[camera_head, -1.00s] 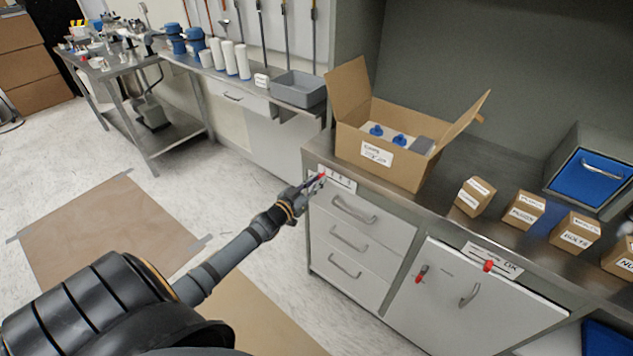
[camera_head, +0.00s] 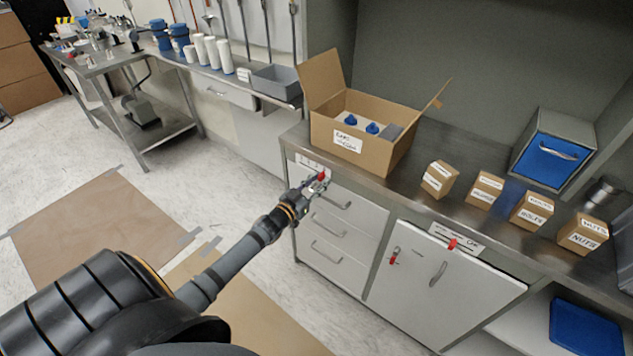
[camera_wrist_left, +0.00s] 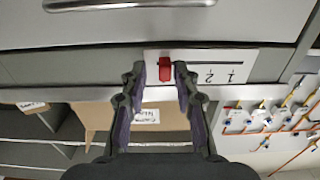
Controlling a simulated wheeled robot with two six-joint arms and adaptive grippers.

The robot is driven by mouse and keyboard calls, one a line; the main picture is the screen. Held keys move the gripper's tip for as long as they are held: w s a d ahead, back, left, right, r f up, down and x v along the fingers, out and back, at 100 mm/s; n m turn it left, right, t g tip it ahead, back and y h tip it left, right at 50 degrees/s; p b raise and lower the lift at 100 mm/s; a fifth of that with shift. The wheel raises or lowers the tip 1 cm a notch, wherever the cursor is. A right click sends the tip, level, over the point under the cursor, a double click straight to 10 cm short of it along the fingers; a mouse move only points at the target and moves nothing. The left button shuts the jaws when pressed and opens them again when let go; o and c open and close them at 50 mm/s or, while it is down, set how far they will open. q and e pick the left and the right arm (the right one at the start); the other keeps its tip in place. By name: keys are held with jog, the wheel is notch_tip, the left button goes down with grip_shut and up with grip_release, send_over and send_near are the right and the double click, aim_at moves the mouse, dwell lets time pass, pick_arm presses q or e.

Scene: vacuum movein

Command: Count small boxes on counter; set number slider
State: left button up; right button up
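The number slider's white plate (camera_head: 308,162) is on the counter's front edge above the drawers; its red knob (camera_head: 321,175) is near the plate's right end. In the left wrist view the knob (camera_wrist_left: 165,69) sits left of the upside-down marks "2" and "1" on the plate (camera_wrist_left: 237,65). My left gripper (camera_wrist_left: 161,72) has a finger on each side of the knob, with visible gaps. Several small cardboard boxes stand in a row on the counter: one (camera_head: 439,180), another (camera_head: 485,190), "BOLTS" (camera_head: 532,211) and "NUTS" (camera_head: 583,235). My right gripper is out of view.
A large open carton (camera_head: 362,145) with blue-topped items stands left of the small boxes. A grey bin with a blue drawer (camera_head: 552,160) stands behind them. A second red knob (camera_head: 452,244) sits on a plate above the cabinet door (camera_head: 440,290).

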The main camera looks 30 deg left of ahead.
pick_arm(q)
jog(key=s, duration=1.2)
jog(key=shift+a, duration=0.45)
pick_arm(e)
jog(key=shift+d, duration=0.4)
